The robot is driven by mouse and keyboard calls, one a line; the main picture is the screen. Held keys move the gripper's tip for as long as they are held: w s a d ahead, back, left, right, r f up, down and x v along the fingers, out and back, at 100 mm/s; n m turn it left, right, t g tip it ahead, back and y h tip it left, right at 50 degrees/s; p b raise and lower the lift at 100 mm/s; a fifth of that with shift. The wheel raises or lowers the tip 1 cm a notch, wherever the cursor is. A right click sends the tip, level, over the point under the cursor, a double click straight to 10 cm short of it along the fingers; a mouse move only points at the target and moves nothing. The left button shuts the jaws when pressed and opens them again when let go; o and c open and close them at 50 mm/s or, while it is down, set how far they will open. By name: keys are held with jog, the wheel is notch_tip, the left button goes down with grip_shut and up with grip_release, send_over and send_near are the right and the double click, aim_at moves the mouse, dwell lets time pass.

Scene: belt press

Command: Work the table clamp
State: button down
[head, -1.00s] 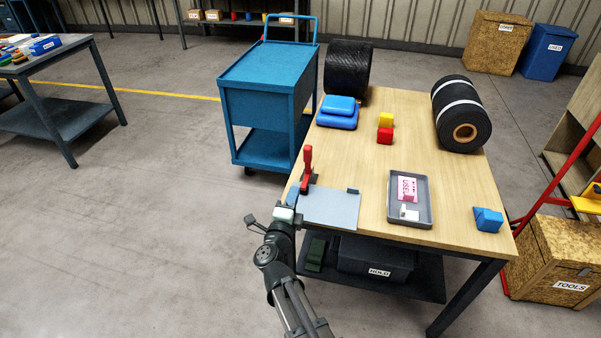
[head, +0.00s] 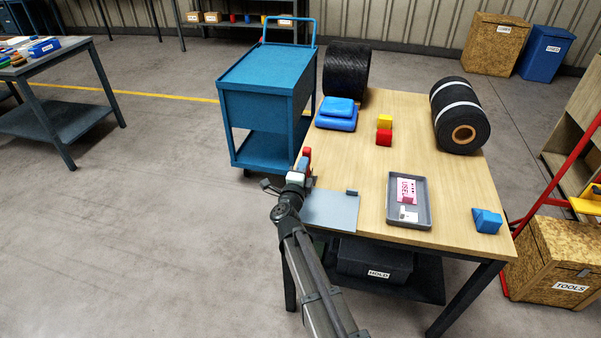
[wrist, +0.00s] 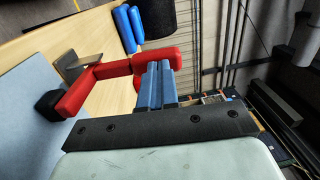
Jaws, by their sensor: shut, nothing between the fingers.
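The red table clamp (head: 306,158) stands at the left edge of the wooden table, mostly hidden behind my arm in the head view. In the wrist view the clamp (wrist: 105,78) shows a red bar with a black tip at its lower left, a grey bracket behind it and a red crosspiece at right. My gripper (wrist: 155,82) is shut and empty. Its blue-grey fingers overlap the red crosspiece in the picture; I cannot tell whether they touch it. A light grey-blue plate (head: 333,211) lies on the table beside the clamp.
A blue cart (head: 268,85) stands close behind the clamp.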

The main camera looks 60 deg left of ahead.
aim_at(306, 154)
jog(key=shift+w+a+r, duration=0.1)
jog(key=shift+w+a, duration=0.1)
dwell(0.4)
jog(key=shift+w+a+r, duration=0.8)
jog(key=shift+w+a, duration=0.25)
jog(key=shift+w+a+r+g+h, duration=0.2)
jog(key=shift+w+a+g+h, duration=0.25)
jog(key=shift+w+g+h, duration=0.05)
jog(key=shift+w+a+r+g+h, duration=0.15)
jog(key=shift+w+a+g+h, duration=0.3)
jog(key=shift+g+h, duration=0.05)
jog(key=w+a+f+g+h, duration=0.3)
jog(key=w+a, duration=0.3)
jog(key=shift+w+a, duration=0.2)
jog(key=shift+a, duration=0.05)
dwell(0.8)
jog(key=shift+s+d+g+h, duration=0.1)
jog(key=shift+g+h, duration=0.2)
dwell(0.5)
notch_tip(306, 154, up, 14)
jog(key=s+d, duration=0.2)
jog(key=shift+s+d+f, duration=0.25)
